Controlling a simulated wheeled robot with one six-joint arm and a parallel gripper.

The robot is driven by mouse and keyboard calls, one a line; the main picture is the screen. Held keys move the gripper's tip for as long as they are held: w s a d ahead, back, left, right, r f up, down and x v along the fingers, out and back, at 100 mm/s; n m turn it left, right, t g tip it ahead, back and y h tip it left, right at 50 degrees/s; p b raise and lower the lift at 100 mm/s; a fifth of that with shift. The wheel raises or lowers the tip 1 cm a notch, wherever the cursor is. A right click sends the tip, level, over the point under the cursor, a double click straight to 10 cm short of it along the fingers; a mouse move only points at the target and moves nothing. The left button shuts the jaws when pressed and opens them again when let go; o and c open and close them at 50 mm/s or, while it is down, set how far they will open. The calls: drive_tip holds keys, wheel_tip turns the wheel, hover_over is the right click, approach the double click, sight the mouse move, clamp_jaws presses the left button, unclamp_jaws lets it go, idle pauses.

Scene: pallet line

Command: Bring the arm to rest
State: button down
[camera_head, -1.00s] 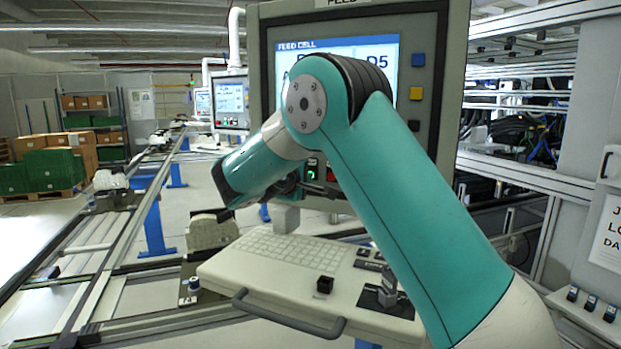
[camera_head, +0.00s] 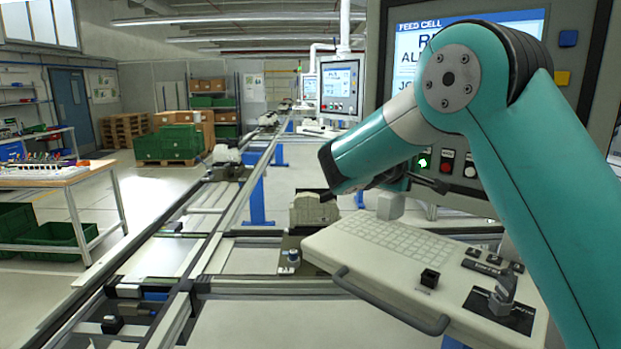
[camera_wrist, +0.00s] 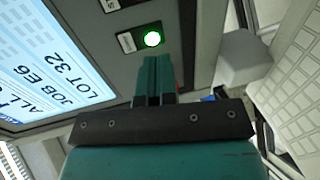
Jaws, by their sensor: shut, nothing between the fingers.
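My arm (camera_head: 530,150) is bent in front of the feed cell panel, its forearm sloping down to the left in the head view. My gripper (camera_wrist: 155,62) is shut and empty in the wrist view. Its teal fingers point toward the panel, just below a lit green button (camera_wrist: 152,39) in the picture; I cannot tell whether they touch the panel. In the head view the forearm mostly hides the gripper. The green button (camera_head: 424,162) shows there too, right of the forearm.
A console with a keyboard (camera_head: 400,245) and a front handle stands below the arm. The panel screen (camera_head: 405,60) is partly hidden by my arm. Conveyor rails (camera_head: 215,235) run back on the left. A workbench (camera_head: 75,178) and green crates (camera_head: 170,142) stand farther left, with open floor between.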

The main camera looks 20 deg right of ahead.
drive_tip(key=s+a+f+y+b, duration=0.1)
drive_tip(key=s+a+f+y, duration=0.2)
drive_tip(key=s+a+y, duration=0.1)
drive_tip(key=s+a+f+g+y+b, duration=0.1)
drive_tip(key=s+a+f+y+b, duration=0.1)
drive_tip(key=s+a+f+y, duration=0.2)
drive_tip(key=s+a+f+y+b, duration=0.1)
drive_tip(key=s+a+f+y, duration=0.2)
drive_tip(key=a, duration=0.4)
drive_tip(key=shift+s+f+m+g+y+b, duration=0.3)
drive_tip(key=shift+s+f+y, duration=0.1)
drive_tip(key=shift+s+f, duration=0.3)
drive_tip(key=s+a+f+g+y+b, duration=0.1)
drive_tip(key=s+a+g+y, duration=0.2)
drive_tip(key=s+a, duration=0.3)
drive_tip(key=s+a+f+n+g+y+b, duration=0.1)
drive_tip(key=s+a, duration=0.4)
drive_tip(key=s, duration=1.2)
drive_tip(key=shift+s+a+f+n+g+y+b, duration=0.35)
drive_tip(key=shift+f+g+y, duration=0.35)
drive_tip(key=shift+g+y, duration=0.35)
